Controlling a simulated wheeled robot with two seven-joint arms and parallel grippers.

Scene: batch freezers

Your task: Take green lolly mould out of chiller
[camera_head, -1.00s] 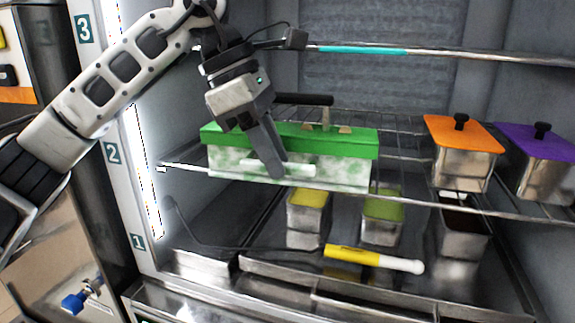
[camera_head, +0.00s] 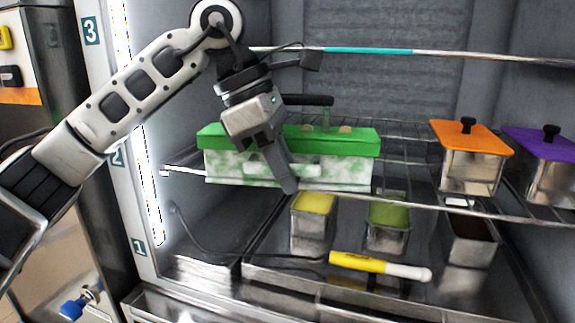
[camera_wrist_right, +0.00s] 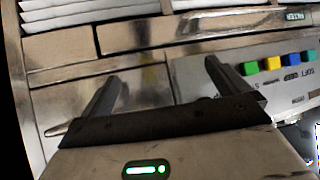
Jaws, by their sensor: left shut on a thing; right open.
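The green lolly mould (camera_head: 335,140) is a long box with a green top and a frosted, green-speckled body. It sits on the upper wire shelf inside the chiller. My left gripper (camera_head: 288,186) is at its front in the head view, shut, with a finger pointing down across the mould's front face; the grip itself is partly hidden by the finger. A dark handle shows above the mould's top. My right gripper (camera_wrist_right: 160,90) is open and empty in the right wrist view, in front of steel panels.
Orange-lidded (camera_head: 470,137) and purple-lidded (camera_head: 543,145) steel tubs stand right of the mould on the shelf. Below are yellow (camera_head: 313,203) and green (camera_head: 389,214) tubs, a dark one (camera_head: 472,240) and a yellow-and-white stick (camera_head: 380,266). A teal-marked shelf rail (camera_head: 370,50) crosses above.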

